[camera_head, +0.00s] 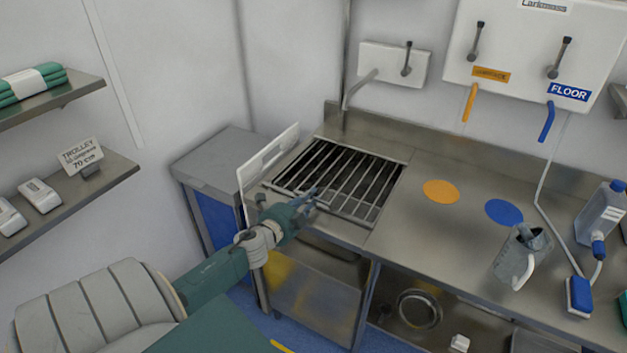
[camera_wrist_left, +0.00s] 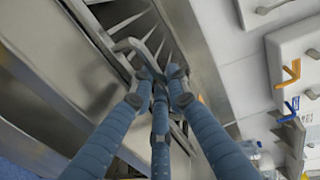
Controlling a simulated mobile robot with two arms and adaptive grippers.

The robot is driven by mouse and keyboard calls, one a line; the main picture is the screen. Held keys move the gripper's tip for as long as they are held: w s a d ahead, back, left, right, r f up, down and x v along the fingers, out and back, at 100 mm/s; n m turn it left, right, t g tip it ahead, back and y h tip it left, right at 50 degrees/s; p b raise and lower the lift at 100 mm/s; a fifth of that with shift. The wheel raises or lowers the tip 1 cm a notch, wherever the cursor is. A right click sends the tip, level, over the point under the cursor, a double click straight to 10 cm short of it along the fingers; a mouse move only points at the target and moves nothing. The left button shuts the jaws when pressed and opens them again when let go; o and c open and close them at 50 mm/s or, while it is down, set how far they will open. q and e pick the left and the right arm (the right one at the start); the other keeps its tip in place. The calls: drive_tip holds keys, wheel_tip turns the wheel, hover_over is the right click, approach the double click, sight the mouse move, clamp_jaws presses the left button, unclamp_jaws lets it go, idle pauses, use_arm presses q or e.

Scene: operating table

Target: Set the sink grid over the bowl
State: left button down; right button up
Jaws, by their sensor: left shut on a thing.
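The sink grid (camera_head: 345,177), a metal frame with several parallel bars, lies across the sink bowl (camera_head: 338,172) at the left end of the steel counter. The bowl shows only as darkness between the bars. My left gripper (camera_head: 314,196) is at the grid's front left part and is shut on it. In the left wrist view the fingers (camera_wrist_left: 160,78) close around a metal part of the grid (camera_wrist_left: 138,50). I cannot tell whether the grid rests fully on the rim or is slightly raised. My right gripper is not in view.
A white panel (camera_head: 270,160) stands at the sink's left edge. A wall tap (camera_head: 360,88) reaches over the back. Orange (camera_head: 441,191) and blue (camera_head: 504,212) discs mark the counter at right, near a grey jug (camera_head: 525,255) and a bottle (camera_head: 601,212).

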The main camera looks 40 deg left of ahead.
use_arm(q)
drive_tip(key=shift+a+r, duration=0.2)
drive_tip(key=shift+a, duration=0.05)
drive_tip(key=c, duration=1.8)
unclamp_jaws()
drive_tip(key=shift+a+f, duration=0.1)
drive_tip(key=shift+s, duration=0.15)
drive_tip(key=v, duration=1.2)
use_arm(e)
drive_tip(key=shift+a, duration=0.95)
